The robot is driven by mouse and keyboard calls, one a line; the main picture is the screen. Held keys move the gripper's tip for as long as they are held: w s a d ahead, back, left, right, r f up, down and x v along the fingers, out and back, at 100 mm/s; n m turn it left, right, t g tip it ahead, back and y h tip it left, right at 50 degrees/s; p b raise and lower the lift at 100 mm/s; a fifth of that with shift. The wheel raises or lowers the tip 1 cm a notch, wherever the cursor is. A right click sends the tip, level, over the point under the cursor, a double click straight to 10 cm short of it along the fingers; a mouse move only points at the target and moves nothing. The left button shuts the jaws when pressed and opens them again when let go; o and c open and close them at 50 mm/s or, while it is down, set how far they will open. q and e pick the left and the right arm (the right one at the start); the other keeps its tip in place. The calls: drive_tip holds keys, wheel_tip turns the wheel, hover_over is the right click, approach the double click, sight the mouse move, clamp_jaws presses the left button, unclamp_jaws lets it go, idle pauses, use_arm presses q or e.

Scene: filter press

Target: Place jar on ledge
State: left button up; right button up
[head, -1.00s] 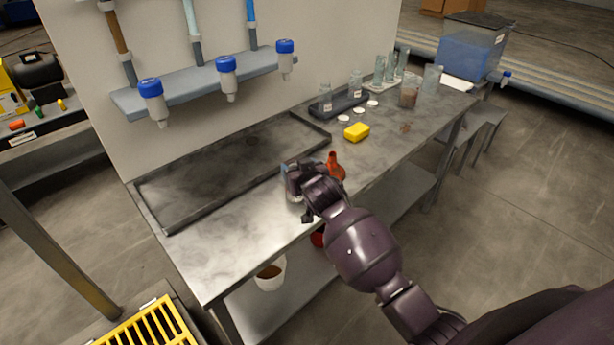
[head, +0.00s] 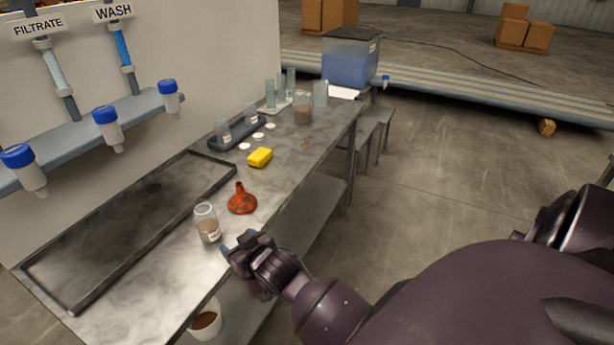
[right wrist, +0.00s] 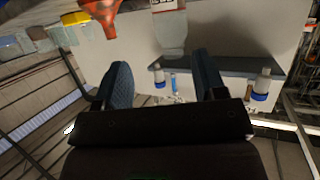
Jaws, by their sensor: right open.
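In the right wrist view the jar (right wrist: 170,32) shows beyond the fingers, upside down in the picture. My right gripper (head: 233,250) is open and empty, just off the jar on the bench's front side; its spread fingers (right wrist: 160,78) show in the wrist view. A grey-blue ledge (head: 68,142) runs along the wall above the tray, with blue-capped nozzles on it. My left gripper is not in view.
An orange funnel (head: 242,201) stands close behind the jar. A shallow black tray (head: 75,288) fills the bench's left side. A white bucket (head: 205,320) is below.

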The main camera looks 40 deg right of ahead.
drive_tip(key=s+d+f, duration=0.1)
drive_tip(key=s+f, duration=0.2)
drive_tip(key=s, duration=0.4)
drive_tip(key=s+d+f+g, duration=0.1)
drive_tip(key=s+f, duration=0.3)
drive_tip(key=s, duration=0.3)
drive_tip(key=s+f+n+g, duration=0.1)
drive_tip(key=s+f, duration=0.3)
drive_tip(key=s, duration=0.3)
drive_tip(key=shift+s+d, duration=0.35)
drive_tip(key=shift+d, duration=0.05)
